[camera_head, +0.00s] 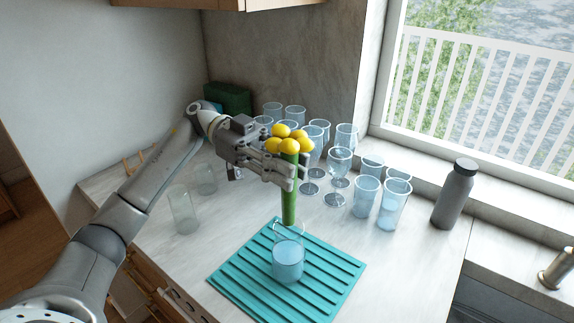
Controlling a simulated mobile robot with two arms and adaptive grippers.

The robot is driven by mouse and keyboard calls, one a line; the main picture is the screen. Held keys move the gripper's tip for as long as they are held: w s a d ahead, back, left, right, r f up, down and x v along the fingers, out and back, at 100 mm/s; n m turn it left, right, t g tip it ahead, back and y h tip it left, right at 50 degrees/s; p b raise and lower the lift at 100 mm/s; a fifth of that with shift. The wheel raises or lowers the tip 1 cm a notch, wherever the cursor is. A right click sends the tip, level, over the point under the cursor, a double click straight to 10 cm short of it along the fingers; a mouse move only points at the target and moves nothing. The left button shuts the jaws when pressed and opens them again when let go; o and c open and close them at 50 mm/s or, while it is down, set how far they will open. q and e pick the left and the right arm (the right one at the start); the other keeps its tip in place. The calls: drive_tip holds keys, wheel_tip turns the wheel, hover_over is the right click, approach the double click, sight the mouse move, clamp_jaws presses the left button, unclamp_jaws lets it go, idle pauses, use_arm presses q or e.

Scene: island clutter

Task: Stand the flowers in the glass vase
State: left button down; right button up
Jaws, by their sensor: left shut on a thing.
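The flowers (289,145) have several round yellow heads over one thick green stem. My left gripper (286,173) is shut on the flowers just below the heads and holds them upright. The glass vase (288,262) is clear, with bluish water in its lower part. It stands on a teal ribbed mat (239,276). The lower end of the stem is at the vase's rim in this view; I cannot tell whether it is inside the opening. My right gripper is not in view.
Several clear glasses and goblets (338,163) crowd the counter behind the flowers. Two tumblers (183,211) stand at the left. A dark grey bottle (454,194) stands at the right by the window sill. A dark green box (229,98) is at the back. The counter right of the mat is clear.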

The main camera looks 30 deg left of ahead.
sight(287, 208)
use_arm(q)
drive_tip(key=shift+f+b, duration=1.7)
drive_tip(key=shift+f, duration=3.05)
